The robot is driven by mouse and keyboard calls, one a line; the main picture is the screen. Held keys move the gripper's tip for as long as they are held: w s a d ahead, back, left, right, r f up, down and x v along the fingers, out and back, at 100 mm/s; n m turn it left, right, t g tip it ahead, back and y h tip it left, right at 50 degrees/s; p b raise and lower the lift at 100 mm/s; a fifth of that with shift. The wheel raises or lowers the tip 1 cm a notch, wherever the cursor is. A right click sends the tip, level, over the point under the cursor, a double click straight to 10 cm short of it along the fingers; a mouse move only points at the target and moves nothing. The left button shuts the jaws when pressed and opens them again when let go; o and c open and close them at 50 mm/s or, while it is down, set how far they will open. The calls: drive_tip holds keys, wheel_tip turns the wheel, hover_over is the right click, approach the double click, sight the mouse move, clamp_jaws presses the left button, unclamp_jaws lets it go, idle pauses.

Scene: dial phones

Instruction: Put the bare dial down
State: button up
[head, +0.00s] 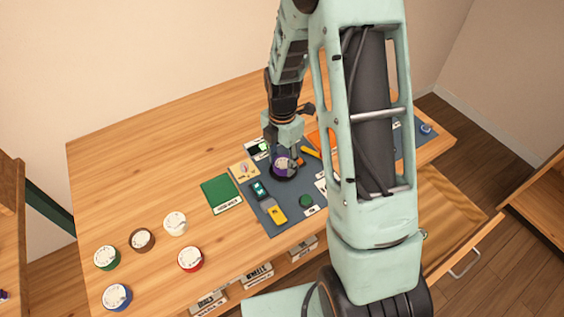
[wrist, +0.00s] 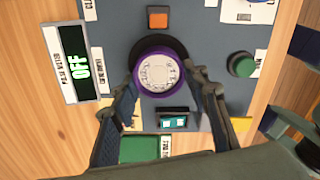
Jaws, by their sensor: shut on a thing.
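A purple-rimmed dial with a pale round face (wrist: 159,74) is between the fingers of my gripper (wrist: 162,88) in the wrist view. In the head view the purple dial (head: 280,163) shows beneath my gripper (head: 283,155), partly covered by the fingers. My gripper is shut on its sides. A round black base (wrist: 158,46) lies under the dial and juts out past its far edge. I cannot tell whether the dial touches this base or hangs just above it.
A grey work mat holds a pulse meter reading OFF (wrist: 78,62), an orange square (wrist: 158,17), a green button (wrist: 242,65) and a yellow device (head: 274,212). A green mat (head: 221,194) lies left of it. Several dials, including a red one (head: 190,258), stand farther left with bare wood between.

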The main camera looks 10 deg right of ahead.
sight(282, 165)
drive_tip(key=shift+f, duration=0.55)
drive_tip(key=shift+f+b, duration=0.3)
drive_tip(key=o, duration=1.2)
drive_tip(key=shift+r, duration=0.15)
drive_tip(key=shift+w+r+p, duration=0.1)
drive_tip(key=shift+r+p, duration=0.25)
drive_tip(key=shift+r, duration=0.25)
wheel_tip(282, 165, up, 11)
